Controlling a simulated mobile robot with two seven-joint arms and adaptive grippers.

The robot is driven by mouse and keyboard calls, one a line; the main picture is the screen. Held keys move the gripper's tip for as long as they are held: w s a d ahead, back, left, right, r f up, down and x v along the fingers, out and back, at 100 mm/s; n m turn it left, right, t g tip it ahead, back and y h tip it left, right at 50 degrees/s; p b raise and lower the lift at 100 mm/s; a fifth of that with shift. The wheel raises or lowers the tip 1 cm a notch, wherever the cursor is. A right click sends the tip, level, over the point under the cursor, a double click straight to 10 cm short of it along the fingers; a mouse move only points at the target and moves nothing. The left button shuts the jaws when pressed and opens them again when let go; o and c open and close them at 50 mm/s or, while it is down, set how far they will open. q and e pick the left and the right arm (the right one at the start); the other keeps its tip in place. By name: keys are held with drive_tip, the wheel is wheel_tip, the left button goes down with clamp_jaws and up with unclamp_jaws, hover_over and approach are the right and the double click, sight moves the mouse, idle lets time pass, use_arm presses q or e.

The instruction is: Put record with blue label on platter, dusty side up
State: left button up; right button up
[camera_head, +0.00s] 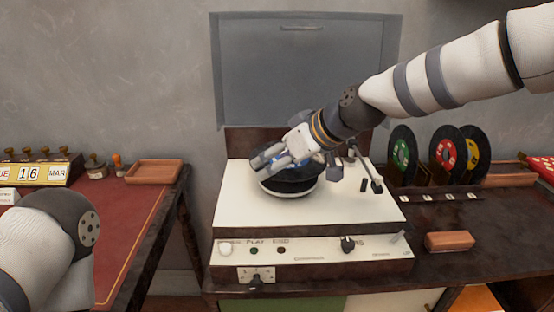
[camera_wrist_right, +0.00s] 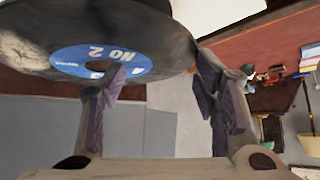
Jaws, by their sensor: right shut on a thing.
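My right gripper (camera_head: 284,158) is over the turntable, and its wrist view (camera_wrist_right: 160,80) shows one finger across the blue label and the other by the disc's outer edge. It is shut on the black record with the blue label (camera_wrist_right: 110,68), marked "NO 2". In the head view the gripper covers much of the record. The dark platter (camera_head: 290,192), with a pale rim, lies under it; whether record and platter touch is unclear. My left gripper is out of view.
The white record player (camera_head: 240,205) has a tonearm (camera_head: 371,176) at right and knobs in front. Records with green (camera_head: 402,153), red (camera_head: 446,153) and yellow labels stand in a rack at right. A brown block (camera_head: 450,240) lies near the front edge. A red-topped desk is at left.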

idle(0.8)
drive_tip(key=o, duration=1.3)
drive_tip(key=shift+o, duration=0.2)
drive_tip(key=v, duration=1.2)
drive_tip(key=shift+d, duration=0.1)
